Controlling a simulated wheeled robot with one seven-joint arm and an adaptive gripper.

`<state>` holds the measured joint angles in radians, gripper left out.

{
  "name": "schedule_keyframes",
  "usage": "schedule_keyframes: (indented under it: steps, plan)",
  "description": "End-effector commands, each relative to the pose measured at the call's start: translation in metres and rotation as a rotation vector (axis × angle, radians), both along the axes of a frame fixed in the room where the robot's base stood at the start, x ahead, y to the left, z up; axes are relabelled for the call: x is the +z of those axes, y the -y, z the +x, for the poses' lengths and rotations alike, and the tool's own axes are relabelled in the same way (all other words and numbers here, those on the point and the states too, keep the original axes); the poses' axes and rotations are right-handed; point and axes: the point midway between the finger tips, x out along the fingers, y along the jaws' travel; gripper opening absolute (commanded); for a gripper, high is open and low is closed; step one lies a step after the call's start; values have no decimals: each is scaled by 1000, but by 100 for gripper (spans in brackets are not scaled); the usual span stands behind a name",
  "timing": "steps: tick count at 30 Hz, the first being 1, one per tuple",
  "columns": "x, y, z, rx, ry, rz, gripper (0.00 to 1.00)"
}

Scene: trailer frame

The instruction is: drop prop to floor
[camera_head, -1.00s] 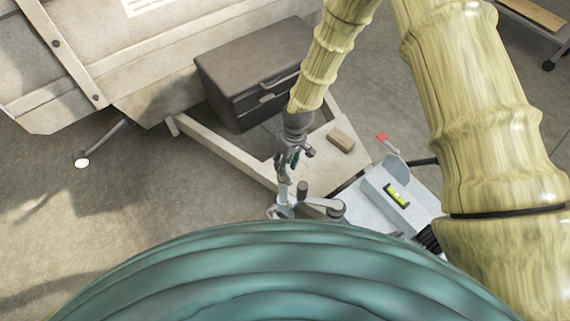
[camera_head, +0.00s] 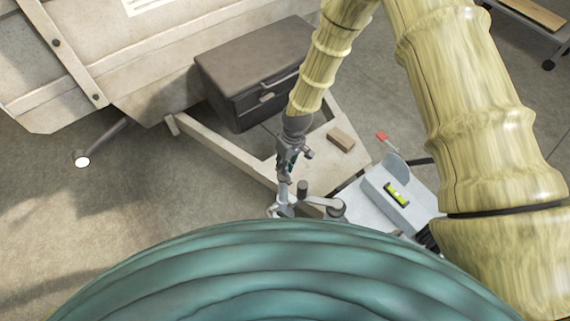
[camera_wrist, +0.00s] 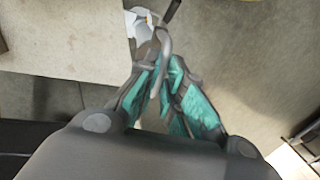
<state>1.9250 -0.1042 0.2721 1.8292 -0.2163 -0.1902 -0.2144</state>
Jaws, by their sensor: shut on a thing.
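My gripper (camera_head: 287,176) is at the front of the trailer frame, pointing down beside the metal fittings. In the wrist view its teal-padded fingers (camera_wrist: 160,78) are closed together on a grey bent handle (camera_wrist: 164,43). The handle curves up from between the fingertips. A grey metal fitting (camera_head: 300,208) with upright knobs lies just below my gripper in the head view. Its lower part is hidden by my teal body. I cannot tell which part is the prop, or whether its foot touches the floor.
The pale A-shaped trailer frame (camera_head: 228,155) carries a dark box (camera_head: 240,72) and a small wooden block (camera_head: 341,139). A grey plate with a green level (camera_head: 396,194) lies to the right. Open floor (camera_head: 110,235) lies at lower left.

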Motion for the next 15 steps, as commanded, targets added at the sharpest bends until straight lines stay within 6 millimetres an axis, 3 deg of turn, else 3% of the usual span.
schedule_keyframes:
  steps: [9, 15]
  plan:
    - [-44, 1, 0, 0, 1, -1, 0]
    - [-48, 1, 1, 0, 1, 0, 0]
